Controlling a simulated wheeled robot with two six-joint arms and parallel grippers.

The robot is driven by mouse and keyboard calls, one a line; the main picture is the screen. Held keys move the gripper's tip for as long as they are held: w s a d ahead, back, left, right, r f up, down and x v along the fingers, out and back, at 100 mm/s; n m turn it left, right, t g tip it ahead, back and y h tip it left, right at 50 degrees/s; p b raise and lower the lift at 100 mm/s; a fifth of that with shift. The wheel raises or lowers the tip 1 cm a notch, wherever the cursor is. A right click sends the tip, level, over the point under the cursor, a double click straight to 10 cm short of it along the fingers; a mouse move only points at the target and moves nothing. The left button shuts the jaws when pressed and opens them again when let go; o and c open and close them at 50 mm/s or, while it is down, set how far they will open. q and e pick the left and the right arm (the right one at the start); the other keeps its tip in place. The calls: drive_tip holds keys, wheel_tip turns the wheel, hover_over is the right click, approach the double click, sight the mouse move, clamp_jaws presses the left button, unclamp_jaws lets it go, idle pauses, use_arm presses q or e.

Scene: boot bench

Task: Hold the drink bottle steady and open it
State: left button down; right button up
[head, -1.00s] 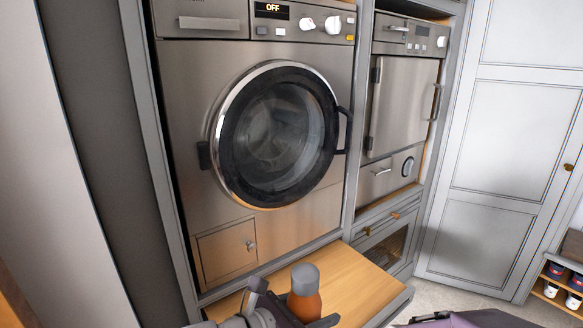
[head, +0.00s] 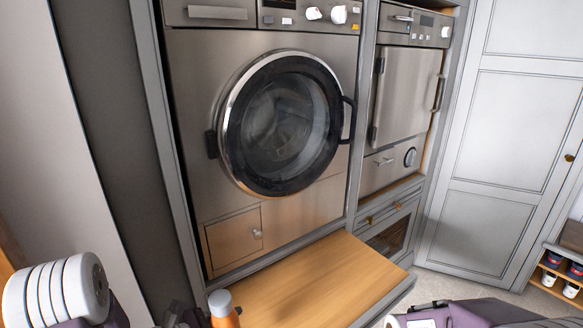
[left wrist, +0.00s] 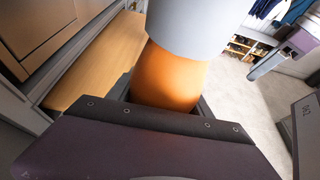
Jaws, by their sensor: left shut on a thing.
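The drink bottle has an orange body (head: 226,320) and a grey cap (head: 219,300). It stands out at the bottom edge of the head view, left of the wooden pull-out board's front, with its lower part cut off. In the left wrist view the orange body (left wrist: 168,78) and grey cap (left wrist: 190,25) fill the middle, with the cap on. My left gripper (left wrist: 165,112) is shut around the orange body, below the cap. A purple and grey part of my right arm (left wrist: 305,38) shows at the upper right, apart from the bottle; its jaw opening cannot be made out.
The wooden board (head: 315,285) is bare. Behind it stand a washing machine (head: 285,125) with its round door shut and a smaller steel appliance (head: 405,95). A grey cabinet door (head: 495,145) and a low shoe shelf (head: 560,275) are at the right. Floor shows between them.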

use_arm(q)
drive_tip(key=s+a+f, duration=0.3)
drive_tip(key=s+a, duration=0.1)
drive_tip(key=a, duration=0.2)
wheel_tip(320, 180, down, 11)
drive_tip(key=b, duration=1.1)
wheel_tip(320, 180, up, 15)
drive_tip(key=p, duration=2)
drive_tip(key=shift+f, duration=0.1)
drive_tip(key=shift+d, duration=0.15)
